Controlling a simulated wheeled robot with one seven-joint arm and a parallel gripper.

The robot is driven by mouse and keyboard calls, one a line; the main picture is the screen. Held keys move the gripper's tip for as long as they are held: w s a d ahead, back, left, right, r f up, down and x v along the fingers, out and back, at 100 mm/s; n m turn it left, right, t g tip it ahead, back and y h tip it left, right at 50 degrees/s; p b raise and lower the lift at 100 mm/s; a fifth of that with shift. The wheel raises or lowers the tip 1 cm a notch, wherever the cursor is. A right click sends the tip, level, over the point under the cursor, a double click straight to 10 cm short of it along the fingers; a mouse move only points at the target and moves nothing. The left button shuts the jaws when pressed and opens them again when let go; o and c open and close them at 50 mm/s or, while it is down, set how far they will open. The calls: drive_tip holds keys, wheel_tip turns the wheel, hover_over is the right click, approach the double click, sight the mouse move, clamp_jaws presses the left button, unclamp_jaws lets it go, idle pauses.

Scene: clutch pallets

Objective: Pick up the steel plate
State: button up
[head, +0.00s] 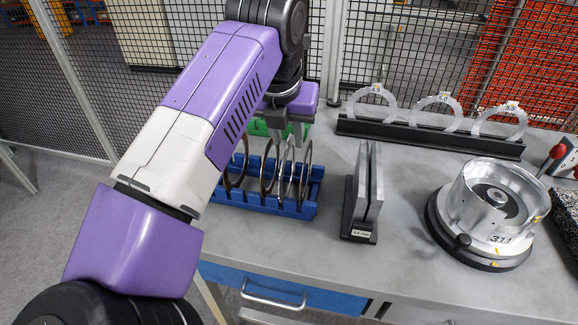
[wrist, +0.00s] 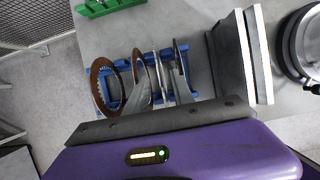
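Several thin ring plates stand upright on edge in a blue slotted rack (head: 262,203); the rack also shows in the wrist view (wrist: 113,92). The left ring (head: 229,180) is brown-edged; in the wrist view it is a brown toothed ring (wrist: 97,92). My gripper (head: 290,132) points down just above the right half of the rack. In the wrist view its fingers (wrist: 160,92) look apart, with thin plate edges between them. I cannot tell whether they touch a plate.
A black holder with two upright grey slabs (head: 362,195) stands right of the rack. A round metal housing (head: 490,205) is further right. A black rail with clear rings (head: 430,138) and a green tray (head: 262,128) are behind. Mesh fencing closes the back.

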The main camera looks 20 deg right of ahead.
drive_tip(key=p+x, duration=0.1)
drive_tip(key=x, duration=0.4)
drive_tip(key=shift+w, duration=0.2)
clamp_jaws()
idle(1.2)
